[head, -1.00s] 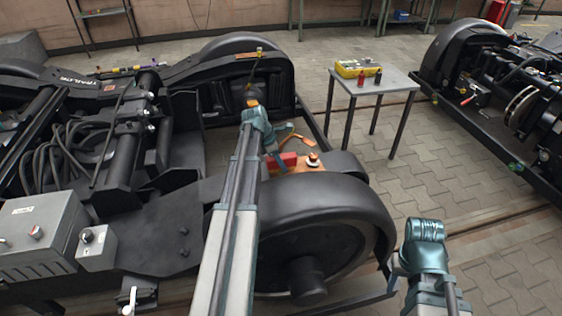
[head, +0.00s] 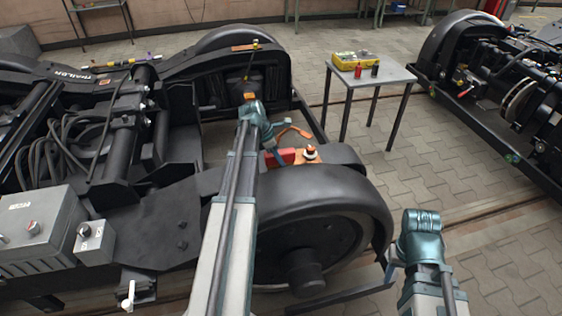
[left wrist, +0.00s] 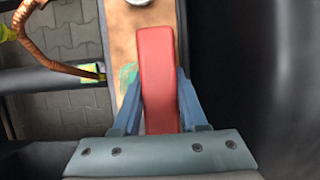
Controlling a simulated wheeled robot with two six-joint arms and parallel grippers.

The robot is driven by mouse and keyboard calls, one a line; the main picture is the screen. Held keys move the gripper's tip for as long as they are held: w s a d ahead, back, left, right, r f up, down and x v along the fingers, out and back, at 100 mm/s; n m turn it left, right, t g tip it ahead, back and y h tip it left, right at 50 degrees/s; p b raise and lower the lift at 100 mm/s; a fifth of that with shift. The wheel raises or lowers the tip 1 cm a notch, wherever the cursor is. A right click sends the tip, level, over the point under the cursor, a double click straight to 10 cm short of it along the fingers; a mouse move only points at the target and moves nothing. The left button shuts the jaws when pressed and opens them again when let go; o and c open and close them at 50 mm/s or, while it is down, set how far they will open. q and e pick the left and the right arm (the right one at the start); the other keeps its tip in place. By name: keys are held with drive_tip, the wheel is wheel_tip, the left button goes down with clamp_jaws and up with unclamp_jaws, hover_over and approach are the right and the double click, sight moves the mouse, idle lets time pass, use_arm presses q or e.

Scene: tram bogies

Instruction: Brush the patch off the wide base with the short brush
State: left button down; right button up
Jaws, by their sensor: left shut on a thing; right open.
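The red short brush (left wrist: 158,80) is held between the blue fingers of my left gripper (left wrist: 160,75). It also shows as a red block in the head view (head: 283,156). Under it lies the tan-orange wide base (left wrist: 126,35), with a round metal piece at its far end in the left wrist view. In the head view a little of the base (head: 311,157) shows on top of the bogie, beside the brush. A green patch (left wrist: 128,75) lies on the base, just left of the brush. I cannot tell whether the brush touches the base. My right gripper (head: 392,270) is low at the right, apart from these things.
A black wheel housing (head: 320,195) curves close beside the base. An orange-brown hose (left wrist: 45,50) runs at the left in the left wrist view. A small grey table (head: 385,75) with a yellow box (head: 357,60) stands behind.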

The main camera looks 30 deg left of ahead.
use_arm(q)
drive_tip(key=shift+w+a, duration=2.1)
drive_tip(key=shift+a, duration=0.05)
drive_tip(key=shift+s+d, duration=0.15)
drive_tip(key=shift+s+d, duration=1.3)
drive_tip(key=shift+d, duration=0.05)
drive_tip(key=shift+s+d, duration=1.4)
drive_tip(key=shift+d, duration=0.1)
drive_tip(key=shift+w+a, duration=1.45)
drive_tip(key=shift+a, duration=0.1)
